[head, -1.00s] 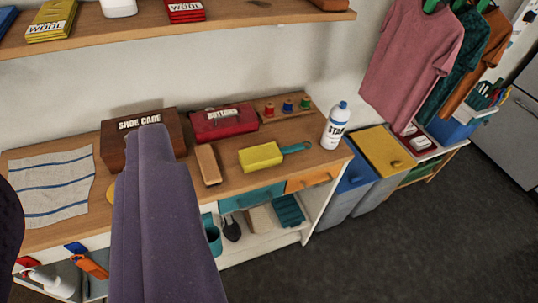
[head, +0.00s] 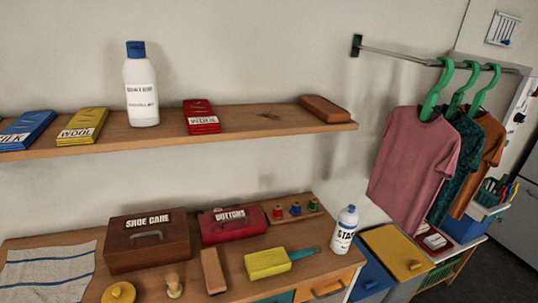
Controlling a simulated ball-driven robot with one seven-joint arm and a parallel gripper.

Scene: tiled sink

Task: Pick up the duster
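A yellow block with a teal handle (head: 280,262) lies on the wooden counter (head: 235,275), its handle pointing right. It may be the duster, but I cannot be sure. A long tan and brown block (head: 213,271), possibly a brush, lies just left of it. My gripper is not in view, and nothing covers the yellow block.
Behind are a shoe care box (head: 148,240), a red buttons box (head: 232,225) and thread spools (head: 296,209). A starch bottle (head: 344,230) stands at the counter's right end. A shelf (head: 255,122) runs above, and shirts (head: 413,155) hang at right.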

